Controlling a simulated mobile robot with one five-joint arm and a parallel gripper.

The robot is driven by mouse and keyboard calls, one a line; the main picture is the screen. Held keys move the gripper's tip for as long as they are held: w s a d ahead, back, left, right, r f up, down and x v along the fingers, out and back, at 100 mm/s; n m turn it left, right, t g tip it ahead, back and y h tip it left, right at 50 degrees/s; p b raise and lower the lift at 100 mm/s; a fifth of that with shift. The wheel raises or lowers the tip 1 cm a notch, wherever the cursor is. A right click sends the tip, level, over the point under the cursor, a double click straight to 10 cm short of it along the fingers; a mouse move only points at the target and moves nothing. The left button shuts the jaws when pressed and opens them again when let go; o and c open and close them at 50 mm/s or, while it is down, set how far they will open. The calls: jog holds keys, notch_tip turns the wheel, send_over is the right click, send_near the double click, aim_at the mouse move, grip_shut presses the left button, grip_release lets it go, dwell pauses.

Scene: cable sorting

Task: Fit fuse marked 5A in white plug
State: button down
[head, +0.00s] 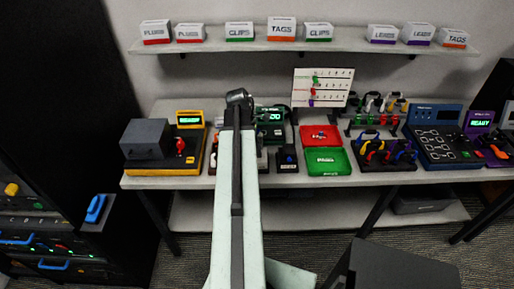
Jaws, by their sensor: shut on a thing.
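My arm reaches from the bottom of the head view to the bench, and the dark end with my gripper (239,98) is over the middle-left of the bench. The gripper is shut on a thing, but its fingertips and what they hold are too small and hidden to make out. I cannot pick out the white plug or a fuse marked 5A. A dark green unit with a lit green display (274,117) stands just right of the arm. My arm hides part of the bench behind it.
On the bench (165,108), a yellow-and-black unit (187,165) stands left of my arm. A red tray (320,135) and green tray (327,162) lie right of it. Racks with coloured leads and a dark blue panel (437,145) stand further right. A shelf above holds labelled boxes (281,29).

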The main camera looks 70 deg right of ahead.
jog(key=c, duration=0.8)
grip_release()
jog(key=shift+r, duration=0.1)
jog(key=shift+c, duration=0.2)
jog(key=shift+o, duration=0.2)
notch_tip(320, 180, up, 3)
jog(key=p, duration=0.3)
jog(key=shift+d, duration=0.1)
notch_tip(320, 180, up, 5)
jog(key=p, duration=0.5)
